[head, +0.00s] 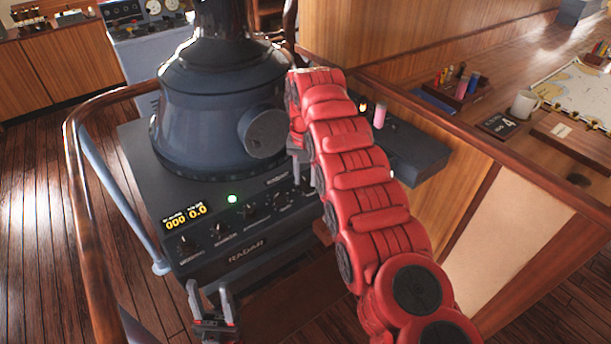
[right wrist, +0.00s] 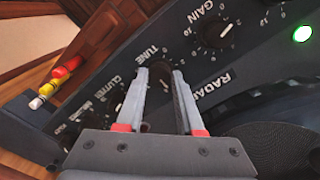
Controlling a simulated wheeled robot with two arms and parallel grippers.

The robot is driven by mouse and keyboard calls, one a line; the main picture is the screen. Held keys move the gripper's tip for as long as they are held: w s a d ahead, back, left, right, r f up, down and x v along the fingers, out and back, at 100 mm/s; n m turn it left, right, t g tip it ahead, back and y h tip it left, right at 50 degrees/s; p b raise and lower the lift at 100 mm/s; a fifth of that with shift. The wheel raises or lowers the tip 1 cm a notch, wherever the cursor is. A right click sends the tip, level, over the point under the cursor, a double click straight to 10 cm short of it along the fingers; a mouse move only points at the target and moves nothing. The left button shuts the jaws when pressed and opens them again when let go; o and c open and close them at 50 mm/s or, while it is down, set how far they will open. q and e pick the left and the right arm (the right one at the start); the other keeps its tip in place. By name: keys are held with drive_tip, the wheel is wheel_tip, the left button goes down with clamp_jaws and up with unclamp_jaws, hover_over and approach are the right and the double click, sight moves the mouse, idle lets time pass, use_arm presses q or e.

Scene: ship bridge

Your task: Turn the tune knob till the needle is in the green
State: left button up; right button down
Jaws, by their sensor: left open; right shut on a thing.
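The radar console (head: 245,255) stands in the middle of the head view, with a row of black knobs on its sloped front panel. In the right wrist view the TUNE knob (right wrist: 161,88) lies between the two grey fingers of my right gripper (right wrist: 166,72), which is shut on it. In the head view my right gripper (head: 297,168) is at the right end of the panel, partly hidden by my red arm. My left gripper (head: 215,308) is open and empty in front of the console, below the panel. I cannot make out a needle or its green zone in either view.
A green lamp (head: 232,198) glows above the knobs beside a yellow digital display (head: 186,216). The GAIN knob (right wrist: 213,33) sits close to the gripped knob. A wooden handrail (head: 72,170) curves around the console. A mug (head: 524,104) stands on the right counter.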

sight(306, 180)
idle(0.5)
drive_tip(key=c, duration=0.5)
unclamp_jaws()
drive_tip(key=shift+c, duration=0.2)
drive_tip(key=shift+r, duration=0.1)
wheel_tip(306, 180, up, 17)
drive_tip(key=p, duration=1.6)
drive_tip(key=shift+p, duration=0.35)
drive_tip(key=shift+s, duration=0.1)
